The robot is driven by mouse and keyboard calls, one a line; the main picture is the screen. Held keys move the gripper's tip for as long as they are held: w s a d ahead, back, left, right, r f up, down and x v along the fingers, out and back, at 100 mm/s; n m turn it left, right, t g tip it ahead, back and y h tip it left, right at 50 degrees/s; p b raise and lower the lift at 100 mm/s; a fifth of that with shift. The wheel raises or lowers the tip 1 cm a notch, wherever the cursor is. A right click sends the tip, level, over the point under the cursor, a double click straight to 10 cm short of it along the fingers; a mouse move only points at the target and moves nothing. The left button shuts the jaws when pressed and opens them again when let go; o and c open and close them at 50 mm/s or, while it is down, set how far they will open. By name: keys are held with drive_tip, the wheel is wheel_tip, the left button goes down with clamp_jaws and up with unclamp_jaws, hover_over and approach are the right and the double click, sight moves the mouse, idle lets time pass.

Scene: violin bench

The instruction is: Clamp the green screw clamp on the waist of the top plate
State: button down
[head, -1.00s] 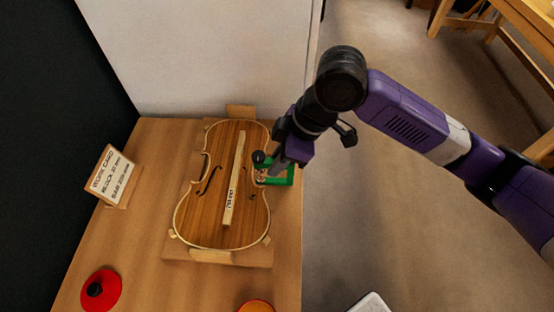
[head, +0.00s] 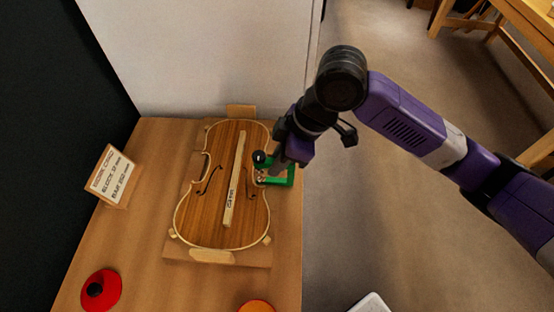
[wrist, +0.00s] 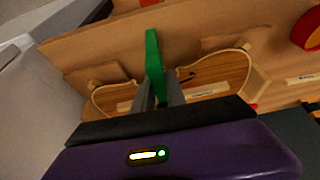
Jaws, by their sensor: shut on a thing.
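The violin top plate (head: 213,215) lies in a wooden cradle on the bench, with a pale bar (head: 236,180) along its middle. The green screw clamp (head: 291,176) is at the right side of the plate's waist, its black knob (head: 259,157) over the plate's edge. My gripper (head: 280,164) is shut on the clamp from the right. In the wrist view my gripper (wrist: 160,92) holds the green clamp (wrist: 153,55) between its fingers, with the plate (wrist: 218,77) behind. I cannot tell whether the clamp's jaws touch the plate.
A work card (head: 110,176) stands at the left of the bench (head: 140,230). A red lidded item (head: 101,290) is at the front left and an orange round thing (head: 257,307) at the front edge. A pale wall (head: 200,60) rises behind the bench.

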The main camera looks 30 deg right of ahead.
sight(255, 155)
drive_tip(key=shift+w+a+p, duration=0.4)
drive_tip(key=shift+w+a, duration=0.45)
drive_tip(key=shift+a, duration=0.3)
drive_tip(key=shift+w+a+p, duration=0.35)
drive_tip(key=shift+w+a, duration=0.45)
drive_tip(key=shift+a, duration=0.3)
idle(0.4)
drive_tip(key=c, duration=1.3)
unclamp_jaws()
drive_tip(key=shift+v, duration=3.9)
drive_tip(key=shift+a, duration=0.1)
